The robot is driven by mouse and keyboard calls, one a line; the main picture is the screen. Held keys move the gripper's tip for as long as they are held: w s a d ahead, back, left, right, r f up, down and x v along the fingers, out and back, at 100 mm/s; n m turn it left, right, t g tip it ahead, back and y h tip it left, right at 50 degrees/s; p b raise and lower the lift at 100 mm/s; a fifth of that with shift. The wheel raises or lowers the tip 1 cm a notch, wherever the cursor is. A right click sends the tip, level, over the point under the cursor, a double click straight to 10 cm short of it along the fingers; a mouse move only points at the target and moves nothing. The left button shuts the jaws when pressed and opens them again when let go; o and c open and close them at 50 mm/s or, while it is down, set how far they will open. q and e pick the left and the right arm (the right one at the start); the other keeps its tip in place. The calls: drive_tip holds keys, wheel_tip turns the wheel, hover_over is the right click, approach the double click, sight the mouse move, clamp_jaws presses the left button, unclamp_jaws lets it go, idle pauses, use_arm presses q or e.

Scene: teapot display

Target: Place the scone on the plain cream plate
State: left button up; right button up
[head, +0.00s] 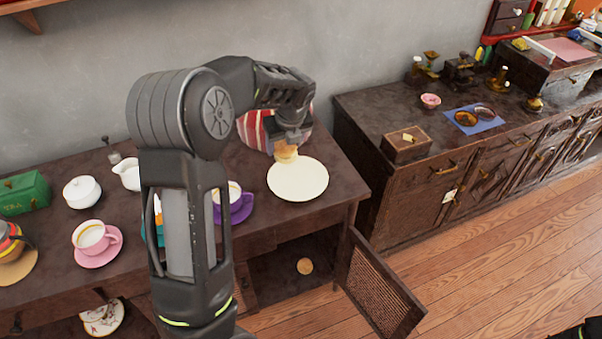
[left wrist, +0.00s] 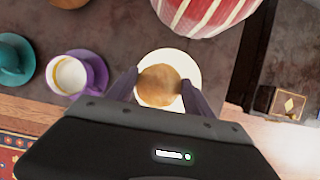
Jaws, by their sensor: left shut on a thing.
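The scone (head: 286,153) is a golden-brown round, and it also shows in the left wrist view (left wrist: 159,85). My left gripper (head: 285,143) is shut on it, with a finger on either side (left wrist: 160,88). The plain cream plate (head: 298,180) lies near the right end of the dark table, and its rim shows behind the scone in the left wrist view (left wrist: 193,62). In the head view the scone is at the plate's back-left edge. I cannot tell whether it touches the plate.
A red-and-white striped thing (head: 254,130) stands right behind the plate. Below, a cabinet door (head: 380,290) hangs open, with a round tan thing (head: 305,266) inside the cabinet.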

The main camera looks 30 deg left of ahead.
sight(289, 158)
use_arm(q)
drive_tip(key=shift+f, duration=3.15)
drive_tip(key=shift+f+p, duration=0.3)
drive_tip(key=shift+f, duration=1.55)
drive_tip(key=o, duration=1.4)
drive_tip(key=shift+f, duration=0.1)
drive_tip(key=v, duration=1.2)
drive_tip(key=shift+w, duration=0.1)
